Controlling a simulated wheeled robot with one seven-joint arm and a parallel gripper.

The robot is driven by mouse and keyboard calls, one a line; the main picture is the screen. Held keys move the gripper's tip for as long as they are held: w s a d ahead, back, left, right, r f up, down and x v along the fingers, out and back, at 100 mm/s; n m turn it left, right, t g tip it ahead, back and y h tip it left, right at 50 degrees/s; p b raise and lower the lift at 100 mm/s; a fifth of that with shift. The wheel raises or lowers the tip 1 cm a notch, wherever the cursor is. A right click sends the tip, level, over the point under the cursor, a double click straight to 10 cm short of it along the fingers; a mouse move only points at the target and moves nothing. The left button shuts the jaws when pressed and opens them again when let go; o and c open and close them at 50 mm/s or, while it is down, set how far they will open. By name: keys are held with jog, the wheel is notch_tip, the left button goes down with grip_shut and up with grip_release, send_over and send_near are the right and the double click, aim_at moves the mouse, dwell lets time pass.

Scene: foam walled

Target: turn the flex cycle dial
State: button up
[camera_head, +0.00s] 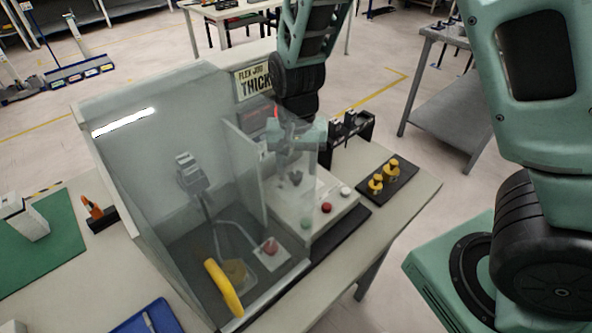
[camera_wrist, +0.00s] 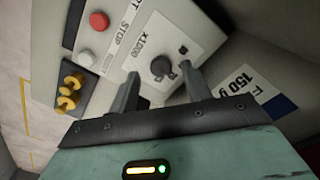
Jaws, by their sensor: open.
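The flex cycle dial (camera_wrist: 161,66) is a small dark round knob on a pale panel marked x1000 in the wrist view. My gripper (camera_wrist: 159,76) is open, with one finger to the left of the dial and one to the right in that picture. I cannot tell whether either finger touches it or how deep the fingertips reach. In the head view my gripper (camera_head: 292,147) points down over the grey control box (camera_head: 292,208), seen through a clear pane. The dial is hard to make out there.
The control box carries a red button (camera_head: 326,207) and a white button (camera_head: 345,188). Yellow pieces (camera_head: 376,184) stand on a dark plate at right. A walled enclosure with a yellow handle (camera_head: 222,287) stands at left. A FLEX JIG sign (camera_head: 254,81) is behind.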

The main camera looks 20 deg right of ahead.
jog(key=shift+f, duration=1.1)
jog(key=c, duration=1)
